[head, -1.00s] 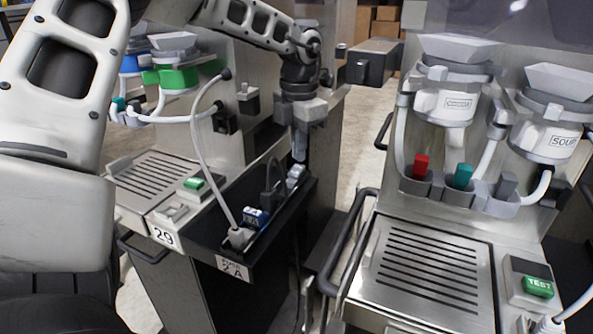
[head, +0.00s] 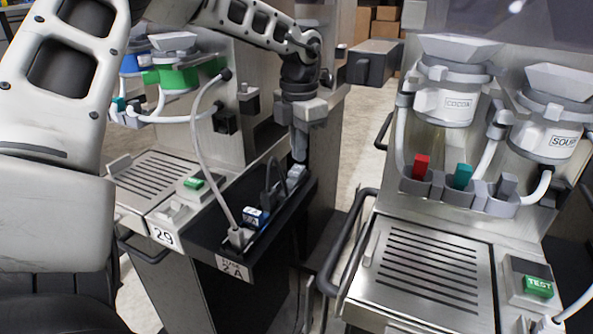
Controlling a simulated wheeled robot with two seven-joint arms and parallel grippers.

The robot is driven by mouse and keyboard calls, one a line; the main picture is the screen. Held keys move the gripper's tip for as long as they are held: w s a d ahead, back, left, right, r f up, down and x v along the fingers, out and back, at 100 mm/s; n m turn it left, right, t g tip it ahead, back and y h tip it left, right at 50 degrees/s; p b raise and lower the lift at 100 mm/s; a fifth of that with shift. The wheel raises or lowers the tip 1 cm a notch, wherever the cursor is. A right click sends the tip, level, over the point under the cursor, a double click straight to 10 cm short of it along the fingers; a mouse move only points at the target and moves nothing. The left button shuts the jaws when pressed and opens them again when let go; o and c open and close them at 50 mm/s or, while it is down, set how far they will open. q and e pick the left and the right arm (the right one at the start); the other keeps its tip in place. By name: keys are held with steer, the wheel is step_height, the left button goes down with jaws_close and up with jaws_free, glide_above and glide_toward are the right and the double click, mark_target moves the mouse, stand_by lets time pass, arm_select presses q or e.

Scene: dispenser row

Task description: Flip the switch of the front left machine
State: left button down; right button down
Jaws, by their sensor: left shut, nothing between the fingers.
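The machine marked 29 (head: 164,236) stands at the left, with a slotted drip tray and a green button (head: 195,183) on its front. A black shelf labelled 2 A (head: 233,268) juts from its right side. On the shelf are a grey plug with a cable (head: 236,236), a blue-and-white switch (head: 255,217) and, farther back, a second light switch-like piece (head: 296,173). My left gripper (head: 300,158) is shut and empty. It points down at this rear piece, its tips just above or touching it; I cannot tell which. My right gripper is out of view.
Another machine (head: 425,275) stands at the right, with cocoa and soup hoppers, coloured levers and a green TEST button (head: 538,286). Its dark handle (head: 345,245) borders the narrow gap between the machines. A loose cable (head: 197,140) arches over the black shelf.

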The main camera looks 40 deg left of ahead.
mark_target(299, 166)
arm_select(q)
steer(key=shift+f+b, duration=0.9)
steer(key=shift+f, duration=0.2)
stand_by(0.4)
steer(key=shift+s+r, duration=0.1)
steer(key=shift+r+p, duration=2.15)
steer(key=shift+r, duration=1.35)
